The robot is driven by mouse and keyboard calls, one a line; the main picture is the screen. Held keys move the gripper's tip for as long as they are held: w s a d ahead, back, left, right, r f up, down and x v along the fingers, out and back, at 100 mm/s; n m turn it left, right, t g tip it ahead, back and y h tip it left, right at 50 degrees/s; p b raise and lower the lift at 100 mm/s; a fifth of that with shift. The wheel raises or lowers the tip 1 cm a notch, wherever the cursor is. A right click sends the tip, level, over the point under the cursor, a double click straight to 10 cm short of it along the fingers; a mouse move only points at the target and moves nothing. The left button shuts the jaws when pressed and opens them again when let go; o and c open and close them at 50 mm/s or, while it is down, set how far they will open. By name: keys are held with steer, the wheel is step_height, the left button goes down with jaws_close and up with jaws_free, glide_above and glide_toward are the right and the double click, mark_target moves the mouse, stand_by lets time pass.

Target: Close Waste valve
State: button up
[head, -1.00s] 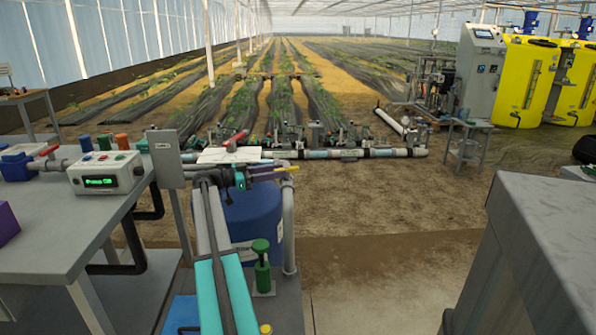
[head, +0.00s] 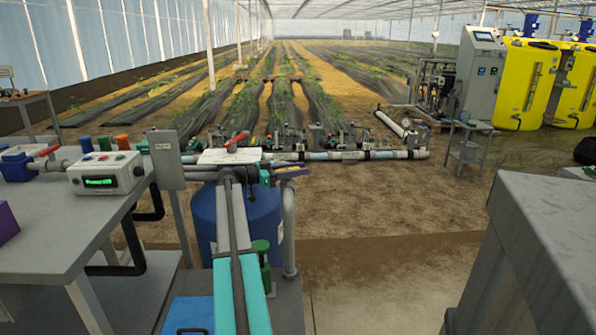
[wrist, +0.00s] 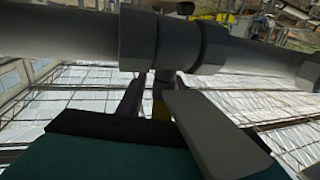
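My gripper (head: 286,173) is at the grey pipework beside the blue tank, partly hidden by my own arm in the head view. In the wrist view its two grey fingers (wrist: 160,108) are apart, just below a grey pipe with a thick collar (wrist: 160,40). A narrow dark and yellowish piece (wrist: 160,98) shows between the fingers; whether they touch it is not clear. A valve with a red handle (head: 237,142) stands above the white top near the tank. No label readable as Waste shows in either view.
The blue tank (head: 262,218) and an upright pipe (head: 289,230) stand close to my arm. A green-topped fitting (head: 261,248) is beside my forearm. A bench with a control box (head: 105,172) is left. A grey block (head: 555,240) is right; floor between is clear.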

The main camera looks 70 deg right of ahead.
jaws_close()
steer(key=shift+f+m+g+y+b, duration=0.1)
steer(key=shift+m+g+y+b, duration=0.3)
steer(key=shift+m+y+b, duration=0.25)
steer(key=shift+s+a+y, duration=0.1)
steer(key=shift+y, duration=0.15)
steer(key=shift+s+a+m+g+y+b, duration=0.1)
steer(key=shift+a+m+g+y+b, duration=0.1)
steer(key=shift+m+g+y, duration=0.4)
steer(key=shift+s+a+m+g+y+b, duration=0.1)
steer(key=shift+a+m+g+y+b, duration=0.2)
steer(key=shift+y, duration=0.6)
jaws_free()
steer(key=shift+d, duration=0.1)
